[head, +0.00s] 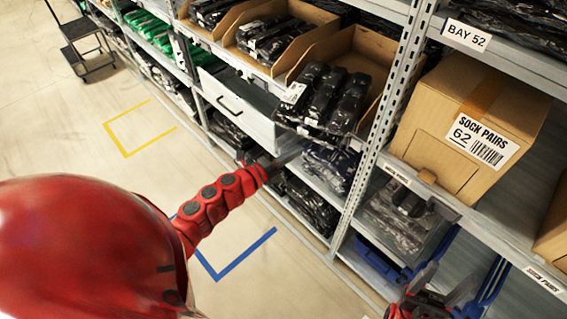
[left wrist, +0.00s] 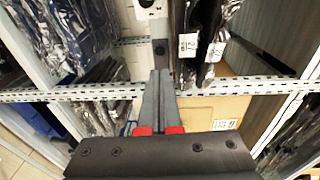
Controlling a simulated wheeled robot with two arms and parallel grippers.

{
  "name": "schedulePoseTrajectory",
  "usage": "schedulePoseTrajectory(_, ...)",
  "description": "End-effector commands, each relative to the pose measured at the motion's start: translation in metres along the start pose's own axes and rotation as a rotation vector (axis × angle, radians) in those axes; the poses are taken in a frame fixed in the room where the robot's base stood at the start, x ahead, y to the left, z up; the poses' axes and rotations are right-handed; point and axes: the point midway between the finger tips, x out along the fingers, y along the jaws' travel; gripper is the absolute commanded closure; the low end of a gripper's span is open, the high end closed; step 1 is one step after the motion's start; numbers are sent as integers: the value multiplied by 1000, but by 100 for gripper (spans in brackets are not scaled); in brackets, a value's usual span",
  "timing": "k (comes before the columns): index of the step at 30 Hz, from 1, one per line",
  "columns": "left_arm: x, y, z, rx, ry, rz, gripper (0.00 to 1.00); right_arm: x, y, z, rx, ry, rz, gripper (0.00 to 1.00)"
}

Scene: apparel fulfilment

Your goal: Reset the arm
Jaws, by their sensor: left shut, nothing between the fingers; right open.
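My left arm (head: 215,205) is red and reaches in from the left of the head view towards the shelving. My left gripper (head: 291,157) is at its end, in front of the shelves and below the bin of black packs. In the left wrist view its two grey fingers (left wrist: 158,95) are together, with nothing between them. They point towards a perforated metal shelf rail. My right gripper (head: 444,288) is low at the right edge of the head view, in front of the lower shelves. Its fingers are apart and it looks empty.
A shelf rack holds cardboard bins of black packs (head: 335,95), a white drawer (head: 238,110) and a sock pairs carton (head: 468,128). A perforated upright (head: 381,130) stands between bays. Bagged garments (head: 330,166) lie lower. The floor at left is open, with a cart (head: 84,48) far back.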

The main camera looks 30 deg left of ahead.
Motion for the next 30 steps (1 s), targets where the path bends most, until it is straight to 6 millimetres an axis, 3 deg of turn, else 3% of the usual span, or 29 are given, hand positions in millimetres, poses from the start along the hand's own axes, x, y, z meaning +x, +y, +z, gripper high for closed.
schedulePoseTrajectory(3, -21, 4, 1, 0, -4, 3, 100, -8, 0, 1, 0, 0, 0, 37)
schedulePoseTrajectory(7, -33, 1, 0, 0, -3, 0, 100, -10, 0, 2, 0, 0, 0, 37)
schedulePoseTrajectory(19, -39, 1, -8, -30, 17, -15, 100, -11, -1, 2, 0, 0, 0, 37)
schedulePoseTrajectory(22, -38, 0, -38, -145, 98, -83, 100, -14, -1, 2, 0, 0, 0, 37)
schedulePoseTrajectory(25, -43, -15, -88, -348, 248, -231, 100, -17, -1, 3, 0, 0, 0, 37)
schedulePoseTrajectory(27, -56, -36, -123, -510, 374, -379, 100, -20, -1, 3, 0, 0, 0, 37)
schedulePoseTrajectory(30, -89, -71, -157, -710, 538, -622, 100, -23, -1, 4, 0, 0, 0, 37)
